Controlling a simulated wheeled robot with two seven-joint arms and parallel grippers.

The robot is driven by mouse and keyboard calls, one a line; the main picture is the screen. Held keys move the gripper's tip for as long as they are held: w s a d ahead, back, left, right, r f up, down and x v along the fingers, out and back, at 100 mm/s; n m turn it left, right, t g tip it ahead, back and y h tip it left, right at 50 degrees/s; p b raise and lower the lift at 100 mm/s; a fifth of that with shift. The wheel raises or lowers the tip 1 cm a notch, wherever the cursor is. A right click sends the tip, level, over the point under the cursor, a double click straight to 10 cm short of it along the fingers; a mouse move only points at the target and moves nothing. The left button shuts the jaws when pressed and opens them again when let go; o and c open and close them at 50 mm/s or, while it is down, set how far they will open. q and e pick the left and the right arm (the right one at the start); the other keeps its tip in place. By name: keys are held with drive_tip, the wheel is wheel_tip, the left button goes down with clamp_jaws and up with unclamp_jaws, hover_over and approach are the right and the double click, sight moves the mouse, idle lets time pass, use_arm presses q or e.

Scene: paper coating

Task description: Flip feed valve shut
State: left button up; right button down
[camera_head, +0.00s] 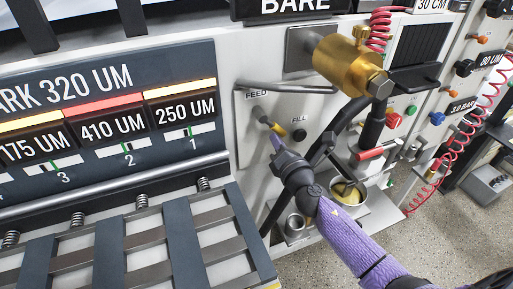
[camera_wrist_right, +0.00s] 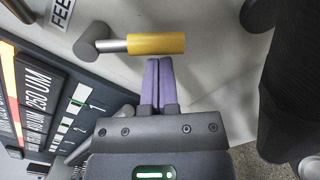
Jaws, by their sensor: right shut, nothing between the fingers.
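The feed valve (camera_head: 265,121) sits on a pale panel under the label FEED. It has a grey pivot and a short lever with a yellow grip, which points down and to the right in the head view. In the right wrist view the yellow grip (camera_wrist_right: 157,44) runs sideways, with the grey pivot (camera_wrist_right: 89,43) to its left. My right gripper (camera_head: 276,143) has its purple fingers pressed together and empty. In the wrist view the fingertips (camera_wrist_right: 158,62) end right at the lower edge of the yellow grip; I cannot tell whether they touch it. My left gripper is not in view.
A black FILL knob (camera_head: 299,134) is just right of the valve. A brass cylinder (camera_head: 347,66) juts out above right. A dark gauge board (camera_head: 120,120) and slatted rack (camera_head: 130,240) fill the left.

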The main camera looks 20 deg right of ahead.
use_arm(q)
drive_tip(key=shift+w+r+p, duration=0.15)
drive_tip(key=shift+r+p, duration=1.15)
use_arm(e)
drive_tip(key=shift+s+d+r+n+y, duration=0.1)
drive_tip(key=shift+d+r+n, duration=0.55)
drive_tip(key=shift+n, duration=0.9)
drive_tip(key=shift+w+d+r+n+y, duration=0.1)
drive_tip(key=shift+d+r+n, duration=0.5)
drive_tip(key=shift+n, duration=1)
drive_tip(key=shift+s+d+r+n+y, duration=0.1)
drive_tip(key=shift+d+r+n, duration=0.5)
drive_tip(key=shift+n, duration=0.95)
drive_tip(key=shift+a+r, duration=0.1)
use_arm(q)
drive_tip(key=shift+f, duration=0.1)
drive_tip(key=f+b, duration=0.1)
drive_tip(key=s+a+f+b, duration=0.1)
drive_tip(key=b, duration=0.1)
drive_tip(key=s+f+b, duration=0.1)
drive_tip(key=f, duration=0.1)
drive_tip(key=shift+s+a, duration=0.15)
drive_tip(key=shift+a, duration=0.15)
use_arm(e)
drive_tip(key=s+f, duration=0.4)
drive_tip(key=s, duration=0.6)
drive_tip(key=shift+s+a+f, duration=0.2)
drive_tip(key=shift+s+a, duration=0.15)
drive_tip(key=shift+s, duration=0.05)
